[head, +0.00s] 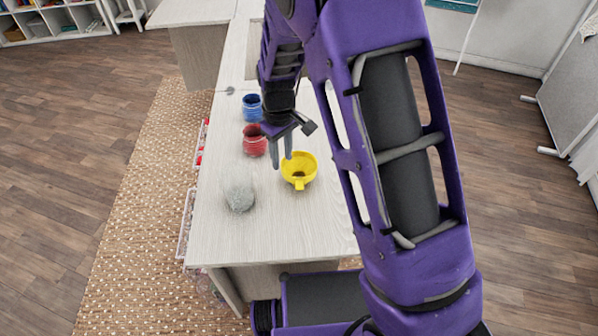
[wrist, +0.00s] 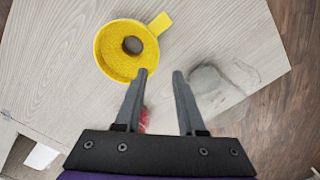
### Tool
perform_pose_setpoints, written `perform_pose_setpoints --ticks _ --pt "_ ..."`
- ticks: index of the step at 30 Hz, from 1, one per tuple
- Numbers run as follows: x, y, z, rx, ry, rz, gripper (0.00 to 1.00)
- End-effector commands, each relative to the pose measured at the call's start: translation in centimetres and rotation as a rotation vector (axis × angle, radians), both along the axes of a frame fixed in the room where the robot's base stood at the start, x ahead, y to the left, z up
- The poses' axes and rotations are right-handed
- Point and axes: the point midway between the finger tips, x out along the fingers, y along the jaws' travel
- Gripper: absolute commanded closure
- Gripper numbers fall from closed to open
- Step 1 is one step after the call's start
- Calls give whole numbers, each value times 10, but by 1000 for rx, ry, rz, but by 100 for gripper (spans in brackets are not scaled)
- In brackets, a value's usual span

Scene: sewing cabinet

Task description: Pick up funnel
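The yellow funnel (head: 299,171) sits on the pale wooden cabinet top (head: 270,232), right of my gripper in the head view, with its handle toward the front edge. In the wrist view the funnel (wrist: 127,50) is ahead of the fingertips and left of centre, with its round hole showing. My gripper (head: 282,158) points down close to the funnel, above the top. In the wrist view my gripper (wrist: 162,72) has its two fingers apart with nothing between the tips. The left fingertip overlaps the funnel's lower rim in that picture; I cannot tell if they touch.
A red jar (head: 254,141) and a blue jar (head: 251,107) stand behind, to the left. The cabinet top's front part is clear.

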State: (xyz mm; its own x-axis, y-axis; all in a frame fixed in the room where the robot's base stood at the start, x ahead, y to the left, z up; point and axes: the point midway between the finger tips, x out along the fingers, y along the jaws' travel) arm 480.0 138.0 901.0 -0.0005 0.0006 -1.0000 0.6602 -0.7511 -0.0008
Motion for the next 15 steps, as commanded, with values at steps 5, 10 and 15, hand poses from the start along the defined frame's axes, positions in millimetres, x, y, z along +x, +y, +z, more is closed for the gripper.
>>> perform_pose_setpoints --ticks 5,10,15 --pt "-1 -1 -11 -1 2 -1 61" --pt "-4 -9 -35 -3 4 -3 61" --pt "-3 -10 -55 -1 0 0 61"
